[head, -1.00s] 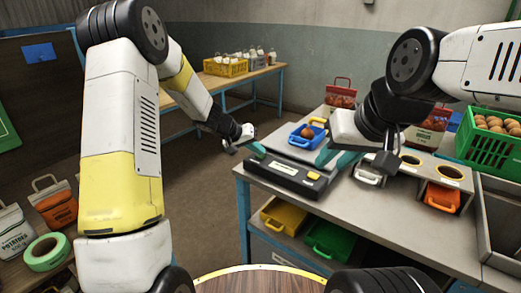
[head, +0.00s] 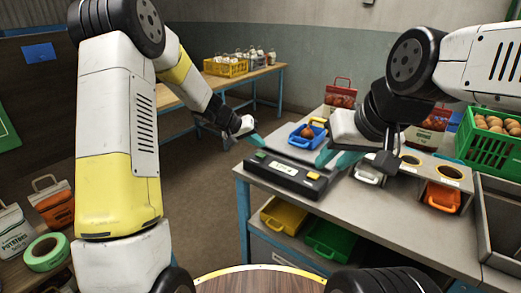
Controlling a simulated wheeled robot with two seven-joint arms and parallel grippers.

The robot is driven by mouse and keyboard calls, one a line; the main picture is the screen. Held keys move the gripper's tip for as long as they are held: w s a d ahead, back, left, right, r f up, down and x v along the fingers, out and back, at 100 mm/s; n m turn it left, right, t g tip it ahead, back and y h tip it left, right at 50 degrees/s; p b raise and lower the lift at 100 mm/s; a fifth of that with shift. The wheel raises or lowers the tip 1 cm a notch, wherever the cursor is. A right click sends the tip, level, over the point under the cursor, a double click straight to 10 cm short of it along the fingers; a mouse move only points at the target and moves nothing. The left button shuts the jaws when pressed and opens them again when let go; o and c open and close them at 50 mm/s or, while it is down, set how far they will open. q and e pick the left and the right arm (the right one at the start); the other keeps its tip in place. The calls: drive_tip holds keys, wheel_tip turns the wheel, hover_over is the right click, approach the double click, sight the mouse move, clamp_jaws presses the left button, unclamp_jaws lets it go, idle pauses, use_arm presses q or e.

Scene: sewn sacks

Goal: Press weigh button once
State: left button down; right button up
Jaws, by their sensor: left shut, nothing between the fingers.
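The dark scale (head: 290,176) sits at the near left edge of the grey table. Its front has a small display (head: 282,167), a green button (head: 261,155) at its left end and a yellow button (head: 313,176) at its right end. I cannot read which is the weigh button. A blue tray (head: 297,141) with a brown round item (head: 308,132) is on the scale. My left gripper (head: 254,140) is shut and empty, its teal tips just above the green button, apart from it. My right gripper (head: 336,158) has teal fingers apart and empty, right of the scale.
A row of bins with an orange scoop (head: 442,197) and a white one (head: 369,172) stands right of the scale. A green crate (head: 490,146) of brown items is at the far right. Yellow (head: 284,216) and green (head: 328,240) bins are under the table.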

sight(258, 156)
use_arm(q)
drive_tip(key=shift+r, duration=1.95)
drive_tip(key=shift+s+r, duration=0.1)
drive_tip(key=s+a+r+y, duration=0.1)
drive_tip(key=s+a+r, duration=0.1)
drive_tip(key=s+r, duration=0.5)
drive_tip(key=s+a+r+y, duration=0.1)
drive_tip(key=s+a+r, duration=0.3)
drive_tip(key=s, duration=0.6)
drive_tip(key=s+a+y, duration=0.1)
drive_tip(key=s+a, duration=0.1)
drive_tip(key=s, duration=0.4)
drive_tip(key=s+a+y, duration=0.1)
drive_tip(key=s+a, duration=0.2)
drive_tip(key=s, duration=0.3)
drive_tip(key=s+a+n+y, duration=0.1)
drive_tip(key=s+a, duration=0.1)
drive_tip(key=s, duration=0.4)
drive_tip(key=shift+a+r+t, duration=0.25)
drive_tip(key=shift+r+t, duration=0.15)
